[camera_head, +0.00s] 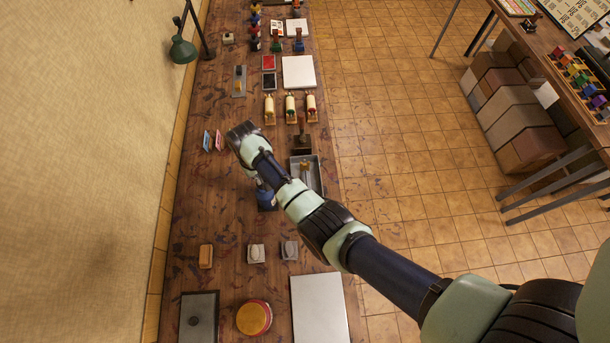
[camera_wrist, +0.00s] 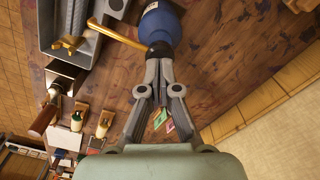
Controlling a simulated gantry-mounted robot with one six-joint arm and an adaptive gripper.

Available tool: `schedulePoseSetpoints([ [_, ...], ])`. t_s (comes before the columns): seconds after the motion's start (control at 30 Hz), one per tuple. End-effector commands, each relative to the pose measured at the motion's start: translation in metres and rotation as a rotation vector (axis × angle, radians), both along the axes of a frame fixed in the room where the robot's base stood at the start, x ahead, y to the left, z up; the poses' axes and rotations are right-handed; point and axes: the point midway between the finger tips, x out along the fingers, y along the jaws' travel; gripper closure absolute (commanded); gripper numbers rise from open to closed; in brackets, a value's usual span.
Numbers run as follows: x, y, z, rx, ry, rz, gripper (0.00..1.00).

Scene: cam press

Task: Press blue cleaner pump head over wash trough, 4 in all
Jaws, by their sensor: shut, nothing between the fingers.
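The blue cleaner bottle (camera_wrist: 160,24) stands on the workbench with a dark pump head (camera_wrist: 159,49) and a yellow spout (camera_wrist: 116,35). The spout points toward the grey wash trough (camera_wrist: 47,31), reaching its near edge in the wrist view. My gripper (camera_wrist: 160,58) is shut and empty, its fingertips right at the pump head; I cannot tell whether they touch it. In the head view the bottle (camera_head: 265,198) is partly covered by my arm, the trough (camera_head: 320,179) shows to its right, and my fingers are hidden.
A brush with yellow parts (camera_wrist: 68,44) lies in the trough. Several blocks (camera_head: 256,253), a round tin (camera_head: 254,318) and a white slab (camera_head: 319,309) lie at the near end.

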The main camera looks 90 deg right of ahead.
Motion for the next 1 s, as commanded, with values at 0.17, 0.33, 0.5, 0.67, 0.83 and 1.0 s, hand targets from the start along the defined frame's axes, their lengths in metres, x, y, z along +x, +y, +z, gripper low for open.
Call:
schedulePoseSetpoints([
  [0.17,0.0,0.0,-0.008,0.0,0.0,0.0,1.0],
  [0.33,0.0,0.0,-0.014,0.0,0.0,0.0,1.0],
  [0.5,0.0,0.0,-0.02,-0.001,-0.001,0.0,1.0],
  [0.67,0.0,0.0,-0.026,-0.001,-0.001,0.0,1.0],
  [0.83,0.0,0.0,-0.032,-0.001,-0.001,0.0,1.0],
  [1.0,0.0,0.0,-0.03,0.0,0.0,0.0,1.0],
])
